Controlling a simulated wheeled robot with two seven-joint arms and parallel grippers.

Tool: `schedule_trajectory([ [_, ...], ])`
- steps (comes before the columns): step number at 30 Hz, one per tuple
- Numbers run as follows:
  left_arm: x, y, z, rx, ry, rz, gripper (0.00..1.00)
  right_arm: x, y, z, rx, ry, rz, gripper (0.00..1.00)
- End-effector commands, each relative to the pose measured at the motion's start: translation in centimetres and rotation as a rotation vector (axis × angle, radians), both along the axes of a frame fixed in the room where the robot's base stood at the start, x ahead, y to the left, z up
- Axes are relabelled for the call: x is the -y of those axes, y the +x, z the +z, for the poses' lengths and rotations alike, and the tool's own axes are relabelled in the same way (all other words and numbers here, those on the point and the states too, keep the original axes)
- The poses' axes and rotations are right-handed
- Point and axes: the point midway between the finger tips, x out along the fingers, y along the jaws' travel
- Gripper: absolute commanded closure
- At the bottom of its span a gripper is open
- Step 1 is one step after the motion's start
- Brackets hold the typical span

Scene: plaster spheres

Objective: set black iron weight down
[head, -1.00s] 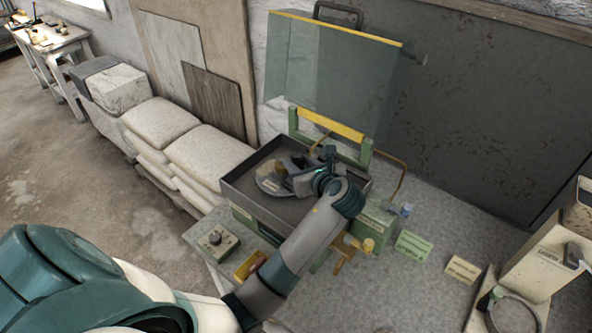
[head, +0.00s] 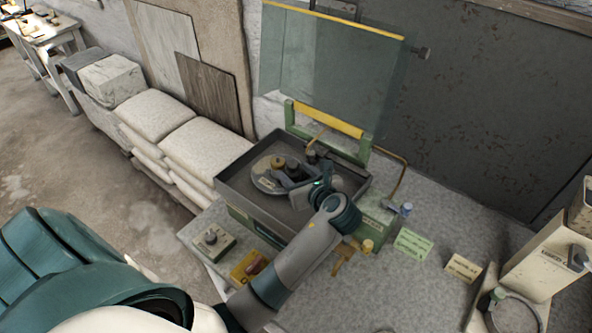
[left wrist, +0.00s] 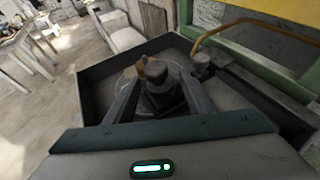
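The black iron weight (head: 293,164) stands upright on a round grey disc (head: 264,183) inside a dark square tray (head: 228,190). A brass-coloured weight (head: 277,162) stands just left of it on the disc. My left gripper (head: 292,177) reaches low into the tray on the near side of the black weight. In the left wrist view the black weight (left wrist: 157,76) shows between the tips of my two spread fingers (left wrist: 160,88); any contact is hard to tell. The brass weight (left wrist: 139,64) is partly hidden behind it. My right gripper is out of view.
A clear panel with a yellow top edge (head: 330,65) stands behind the tray, above a green frame with a yellow bar (head: 328,120). A bent copper pipe (head: 398,180) rises at the right. A knob box (head: 212,241) and yellow box (head: 248,268) sit in front.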

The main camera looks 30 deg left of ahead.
Motion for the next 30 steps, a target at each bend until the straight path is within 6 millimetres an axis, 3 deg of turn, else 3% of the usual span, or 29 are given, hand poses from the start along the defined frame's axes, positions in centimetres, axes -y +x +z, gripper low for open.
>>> schedule_trajectory([
  [5, 0.0, 0.1, 0.2, 0.003, 0.001, 0.000, 0.48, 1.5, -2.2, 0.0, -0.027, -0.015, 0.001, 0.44],
  [14, 0.4, -0.1, 0.4, 0.006, 0.002, 0.000, 0.48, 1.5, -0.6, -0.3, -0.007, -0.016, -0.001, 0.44],
  [24, 4.1, -2.3, 1.9, 0.009, -0.002, -0.002, 0.48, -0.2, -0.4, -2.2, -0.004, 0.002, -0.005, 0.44],
  [30, 6.8, -4.0, 3.3, 0.008, 0.000, -0.001, 0.48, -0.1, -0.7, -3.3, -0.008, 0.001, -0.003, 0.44],
])
